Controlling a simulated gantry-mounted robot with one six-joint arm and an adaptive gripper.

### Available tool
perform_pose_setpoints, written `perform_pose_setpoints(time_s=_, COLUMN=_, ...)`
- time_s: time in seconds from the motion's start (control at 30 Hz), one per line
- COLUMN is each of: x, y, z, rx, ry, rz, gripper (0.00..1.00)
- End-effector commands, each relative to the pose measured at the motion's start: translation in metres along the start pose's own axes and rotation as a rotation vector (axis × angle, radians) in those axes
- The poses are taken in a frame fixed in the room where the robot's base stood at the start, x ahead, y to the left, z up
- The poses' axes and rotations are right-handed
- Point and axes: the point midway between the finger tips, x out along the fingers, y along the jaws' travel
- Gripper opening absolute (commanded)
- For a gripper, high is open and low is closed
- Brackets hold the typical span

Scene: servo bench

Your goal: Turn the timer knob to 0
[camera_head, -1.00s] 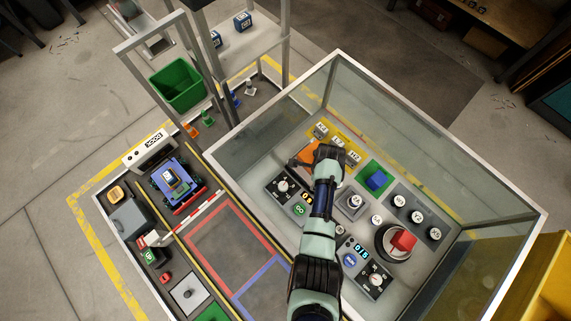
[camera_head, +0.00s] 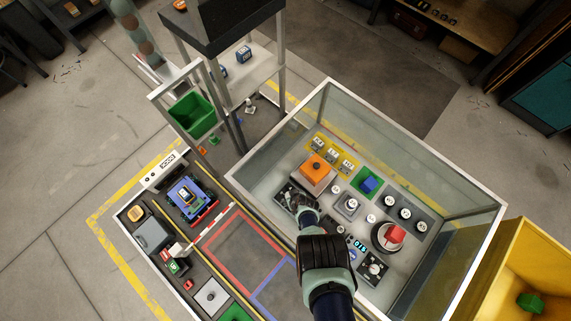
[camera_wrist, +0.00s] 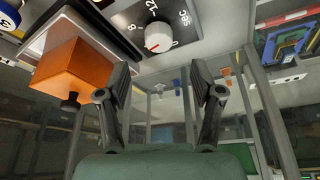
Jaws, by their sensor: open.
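The timer knob (camera_wrist: 159,37) is white and round with a red pointer mark, on a dark dial plate (camera_wrist: 190,28) printed with 8, 12 and "sec". In the wrist view it is beyond and above my fingertips, and its red mark points to the lower left. My gripper (camera_wrist: 160,85) is open, with nothing between its two black fingers and a clear gap to the knob. In the head view my gripper (camera_head: 294,202) is over the left part of the bench panel and hides the knob and most of its plate.
An orange block (camera_head: 317,165) on a pale base stands close beside the gripper; it is large at left in the wrist view (camera_wrist: 72,75). Glass walls (camera_head: 400,130) enclose the panel. A second dial (camera_head: 374,268), a red knob (camera_head: 391,234) and a green-bordered blue block (camera_head: 369,184) lie to the right.

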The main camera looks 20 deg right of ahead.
Motion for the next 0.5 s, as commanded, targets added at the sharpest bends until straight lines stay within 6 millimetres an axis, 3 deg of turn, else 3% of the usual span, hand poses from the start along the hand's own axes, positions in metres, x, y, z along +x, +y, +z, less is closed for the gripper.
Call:
perform_pose_setpoints(time_s=0.17, x=0.013, y=0.000, z=0.001, rx=-0.001, ry=0.003, rz=0.001, gripper=0.66)
perform_pose_setpoints(time_s=0.5, x=0.067, y=0.001, z=0.002, rx=-0.002, ry=0.006, rz=0.002, gripper=0.66)
